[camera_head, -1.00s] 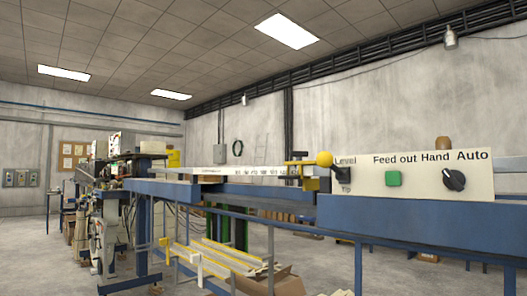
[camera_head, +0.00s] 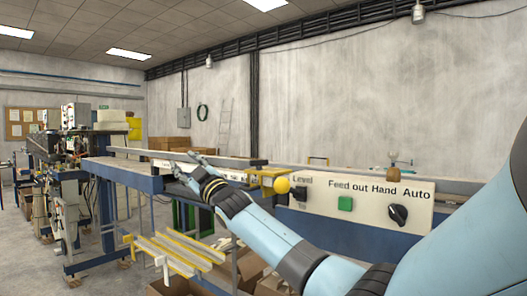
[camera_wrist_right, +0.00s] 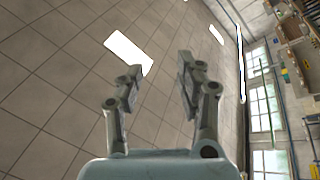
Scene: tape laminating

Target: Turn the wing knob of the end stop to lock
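The yellow end stop (camera_head: 268,174) sits on the rail of the machine bench, left of the control panel. A yellow ball knob (camera_head: 283,186) is at its right, in front of the panel's left edge. I cannot make out a separate wing knob. My right arm comes in from the lower right, and its gripper (camera_head: 184,163) lies left of the end stop, in front of the rail, apart from the end stop. In the right wrist view the two fingers (camera_wrist_right: 156,88) are spread with nothing between them, pointing toward the ceiling. My left gripper is out of view.
The cream control panel (camera_head: 365,200) has a green button (camera_head: 345,204) and a black rotary switch (camera_head: 397,215). The long rail (camera_head: 130,165) runs away to the left. Yellow and white profiles (camera_head: 175,250) and open cardboard boxes (camera_head: 170,287) are below the bench.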

